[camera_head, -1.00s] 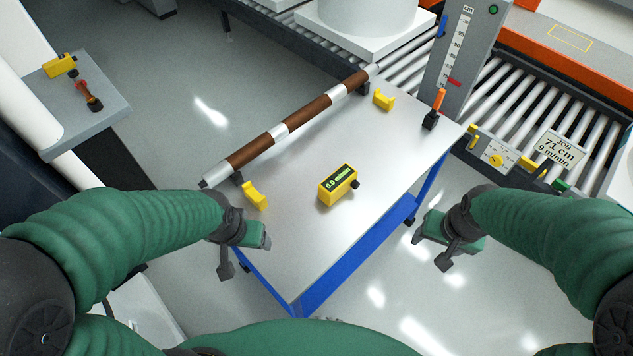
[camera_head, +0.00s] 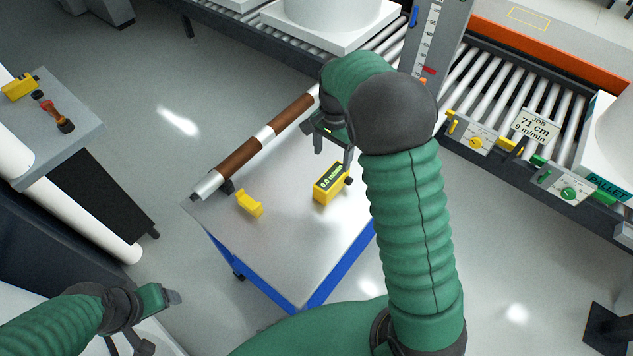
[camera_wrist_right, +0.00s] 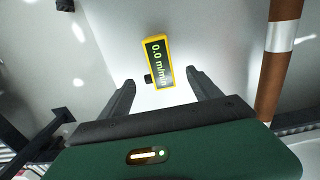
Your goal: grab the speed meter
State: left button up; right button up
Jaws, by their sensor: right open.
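The speed meter (camera_head: 330,184) is a yellow box with a dark display reading 0.0 m/min and a black knob on its side. It lies on the metal-topped cart (camera_head: 287,258). In the right wrist view the speed meter (camera_wrist_right: 158,62) shows just beyond and between the fingertips. My right gripper (camera_head: 333,150) is above the cart on the far side of the meter, open and empty; its two spread fingers (camera_wrist_right: 158,84) show in the wrist view. My left gripper (camera_head: 172,298) is at the lower left, away from the cart; its finger gap is unclear.
A brown and silver roller (camera_head: 238,158) lies along the cart's left edge, near a yellow bracket (camera_head: 249,204). A roller conveyor with a control panel (camera_head: 475,142) stands at the right. A grey side table (camera_head: 75,135) holds small tools at the left.

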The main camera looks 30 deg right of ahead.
aim_at(333, 175)
jog(key=f, duration=0.5)
jog(key=d+f, duration=0.1)
jog(key=f, duration=0.2)
jog(key=shift+w+f, duration=0.15)
jog(key=shift+f, duration=0.2)
jog(key=f, duration=0.5)
jog(key=shift+a+f, duration=0.15)
jog(key=shift+a, duration=0.25)
jog(key=shift+d+f, duration=0.15)
jog(key=shift+d, duration=0.1)
jog(key=c, duration=0.3)
jog(key=shift+a, duration=0.15)
jog(key=c, duration=1.3)
jog(key=shift+r, duration=0.2)
